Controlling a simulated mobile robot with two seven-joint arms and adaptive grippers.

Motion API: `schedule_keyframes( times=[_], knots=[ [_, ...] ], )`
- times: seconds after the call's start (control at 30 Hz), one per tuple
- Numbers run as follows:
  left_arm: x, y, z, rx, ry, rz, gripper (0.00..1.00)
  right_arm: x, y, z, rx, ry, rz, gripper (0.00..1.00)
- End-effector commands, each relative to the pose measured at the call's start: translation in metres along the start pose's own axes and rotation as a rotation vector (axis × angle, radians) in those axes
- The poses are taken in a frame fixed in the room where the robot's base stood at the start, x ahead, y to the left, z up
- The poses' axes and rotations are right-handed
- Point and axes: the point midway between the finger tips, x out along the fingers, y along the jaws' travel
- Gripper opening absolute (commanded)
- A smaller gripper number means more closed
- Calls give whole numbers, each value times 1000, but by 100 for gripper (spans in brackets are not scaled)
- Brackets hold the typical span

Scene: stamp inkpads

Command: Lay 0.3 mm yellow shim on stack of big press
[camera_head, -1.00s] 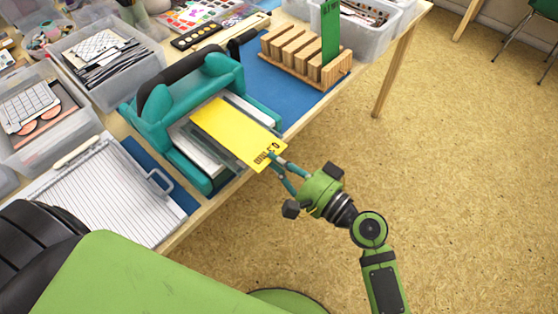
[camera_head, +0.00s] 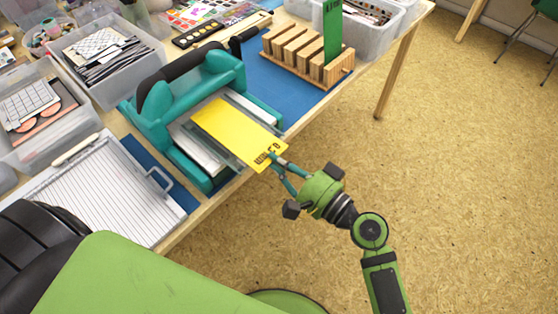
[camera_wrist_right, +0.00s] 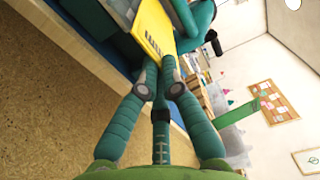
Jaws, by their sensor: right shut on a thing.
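The yellow shim (camera_head: 234,130), with dark print at its near end, lies over the bed of the teal big press (camera_head: 188,98) in the head view. I cannot tell whether it touches the stack (camera_head: 197,150) below it. My right gripper (camera_head: 275,164) is shut on the shim's near right end, which sticks out past the press. In the right wrist view the shim (camera_wrist_right: 152,30) runs up and away from the fingertips of my right gripper (camera_wrist_right: 160,75). The press's black-topped handle arches behind the shim. My left gripper is not in view.
A wooden rack (camera_head: 302,52) holds an upright green shim (camera_head: 333,30) behind the press to the right. Clear bins (camera_head: 108,52) stand at the left. The blue mat (camera_head: 275,85) has bare room.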

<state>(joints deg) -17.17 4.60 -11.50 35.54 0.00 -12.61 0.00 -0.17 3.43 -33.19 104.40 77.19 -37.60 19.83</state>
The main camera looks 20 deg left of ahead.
Motion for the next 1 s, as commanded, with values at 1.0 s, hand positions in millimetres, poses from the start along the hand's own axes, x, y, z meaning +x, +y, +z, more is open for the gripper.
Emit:
schedule_keyframes(
  times=[1.0],
  knots=[
    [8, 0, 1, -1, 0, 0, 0, 0, 7, 0, 0, 0, -1, 34]
  ],
)
